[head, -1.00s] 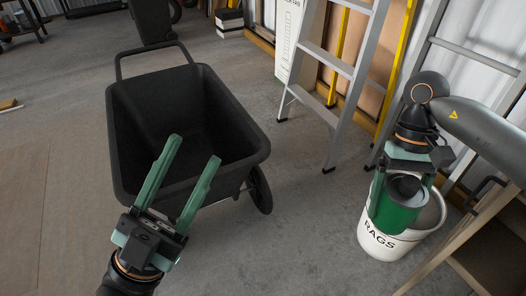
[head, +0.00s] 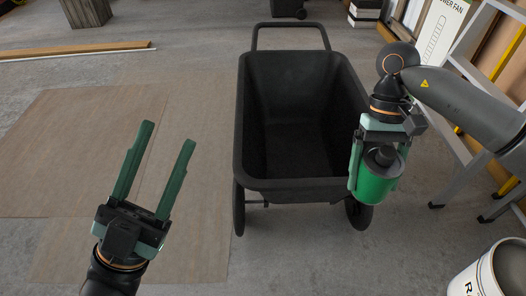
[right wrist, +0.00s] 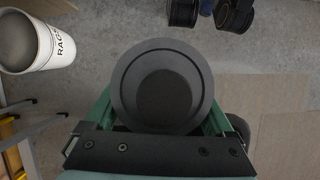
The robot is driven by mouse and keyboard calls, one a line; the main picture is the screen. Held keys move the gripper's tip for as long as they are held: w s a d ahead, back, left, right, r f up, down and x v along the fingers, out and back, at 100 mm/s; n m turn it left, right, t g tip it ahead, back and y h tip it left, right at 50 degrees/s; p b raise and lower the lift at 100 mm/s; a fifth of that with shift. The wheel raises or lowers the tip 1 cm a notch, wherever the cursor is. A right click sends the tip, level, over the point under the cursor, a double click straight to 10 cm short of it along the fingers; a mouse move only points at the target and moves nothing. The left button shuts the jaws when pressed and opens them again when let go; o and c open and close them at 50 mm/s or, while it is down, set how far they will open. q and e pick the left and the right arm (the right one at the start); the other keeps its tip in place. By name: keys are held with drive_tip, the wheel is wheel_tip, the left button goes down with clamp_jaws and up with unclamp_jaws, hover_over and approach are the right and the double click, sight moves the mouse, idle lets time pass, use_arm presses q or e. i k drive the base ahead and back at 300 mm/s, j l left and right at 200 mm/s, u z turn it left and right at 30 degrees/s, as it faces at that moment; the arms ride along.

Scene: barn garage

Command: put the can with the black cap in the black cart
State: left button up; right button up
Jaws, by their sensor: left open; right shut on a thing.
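The green can with the black cap (head: 381,178) is held by my right gripper (head: 376,172), whose fingers are shut on its sides. In the right wrist view the black cap (right wrist: 164,88) faces the camera between the fingers. The black cart (head: 300,125) stands in the middle of the head view, its tray empty. The can is in front of the cart's right front corner in the picture, hiding part of its rim. My left gripper (head: 156,172) is open and empty, left of the cart over the floor.
A white bucket (head: 490,276) stands at the lower right; it also shows in the right wrist view (right wrist: 37,42). A ladder (head: 465,120) leans at the right. A wooden plank (head: 75,50) lies at the back left. Brown sheets (head: 85,150) cover the left floor.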

sight(284, 157)
drive_tip(key=i+j+u, duration=0.1)
drive_tip(key=u, duration=0.25)
drive_tip(key=i+j+u, duration=0.1)
drive_tip(key=u, duration=0.25)
drive_tip(key=i+j+u, duration=0.15)
drive_tip(key=u, duration=0.25)
drive_tip(key=i+j+u, duration=0.35)
drive_tip(key=i+u, duration=0.3)
drive_tip(key=i, duration=0.2)
drive_tip(key=i+z, duration=0.35)
drive_tip(key=i, duration=0.15)
drive_tip(key=i+j+z, duration=0.15)
drive_tip(key=i+z, duration=0.4)
drive_tip(key=z, duration=0.2)
drive_tip(key=i+z, duration=0.45)
drive_tip(key=z, duration=0.3)
drive_tip(key=i+l+z, duration=0.2)
drive_tip(key=z, duration=0.15)
drive_tip(key=i+l+z, duration=0.1)
drive_tip(key=i+z, duration=0.4)
drive_tip(key=z, duration=0.2)
